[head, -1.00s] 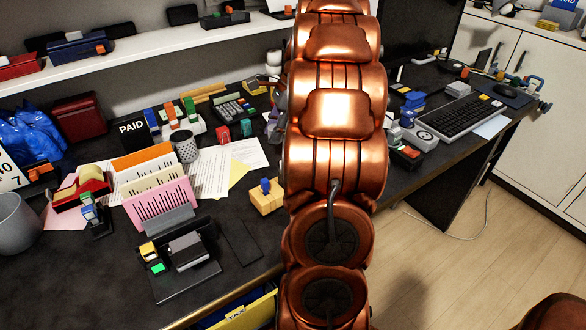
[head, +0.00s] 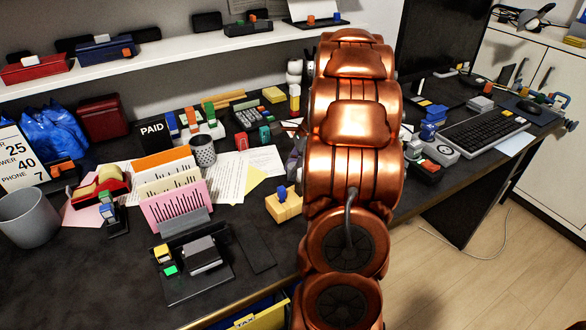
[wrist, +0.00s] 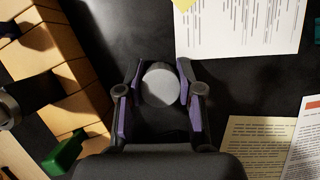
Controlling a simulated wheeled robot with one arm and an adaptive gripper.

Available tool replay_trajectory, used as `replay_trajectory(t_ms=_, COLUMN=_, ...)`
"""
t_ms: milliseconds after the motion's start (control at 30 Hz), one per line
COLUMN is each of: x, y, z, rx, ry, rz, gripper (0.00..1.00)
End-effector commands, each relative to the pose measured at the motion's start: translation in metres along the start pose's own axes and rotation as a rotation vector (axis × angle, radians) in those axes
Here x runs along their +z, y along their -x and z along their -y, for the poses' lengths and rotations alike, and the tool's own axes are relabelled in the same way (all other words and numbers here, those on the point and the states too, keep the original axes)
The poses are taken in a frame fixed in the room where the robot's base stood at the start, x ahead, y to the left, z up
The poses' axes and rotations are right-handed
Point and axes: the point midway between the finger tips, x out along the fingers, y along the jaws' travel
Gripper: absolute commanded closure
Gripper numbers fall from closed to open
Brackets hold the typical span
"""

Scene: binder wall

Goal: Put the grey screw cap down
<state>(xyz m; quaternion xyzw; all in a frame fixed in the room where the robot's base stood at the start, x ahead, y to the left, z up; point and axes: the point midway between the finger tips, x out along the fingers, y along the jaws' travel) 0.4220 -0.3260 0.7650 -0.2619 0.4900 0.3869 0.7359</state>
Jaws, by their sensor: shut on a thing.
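The grey screw cap (wrist: 159,84) shows in the wrist view as a round, light grey disc between the two purple-padded fingers of my gripper (wrist: 155,92). My gripper is shut on it. Dark desk surface shows beyond the fingertips; I cannot tell how far the cap is above it. In the head view my copper arm hides the cap and most of the gripper. Only a small purple-grey part shows at the arm's left edge.
The dark desk (head: 95,265) carries printed sheets (wrist: 240,25), a pink file holder (head: 178,208) and a yellow block with a blue knob (head: 284,206). In the wrist view a stepped wooden organiser (wrist: 75,95) stands close on the left. Bare desk lies between it and the sheets.

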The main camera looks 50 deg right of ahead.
Motion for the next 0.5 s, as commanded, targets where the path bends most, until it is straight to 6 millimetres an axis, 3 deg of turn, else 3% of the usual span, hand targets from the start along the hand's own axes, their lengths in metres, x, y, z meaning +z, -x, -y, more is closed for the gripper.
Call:
replay_trajectory(t_ms=267, x=-0.0006, y=-0.0021, z=-0.0003, rx=0.002, ry=-0.001, rz=0.001, gripper=1.00)
replay_trajectory(t_ms=300, x=-0.0008, y=-0.0024, z=-0.0003, rx=0.001, ry=-0.001, rz=0.001, gripper=0.61)
replay_trajectory(t_ms=500, x=-0.0009, y=-0.0024, z=-0.0002, rx=0.001, ry=-0.001, rz=0.001, gripper=0.40)
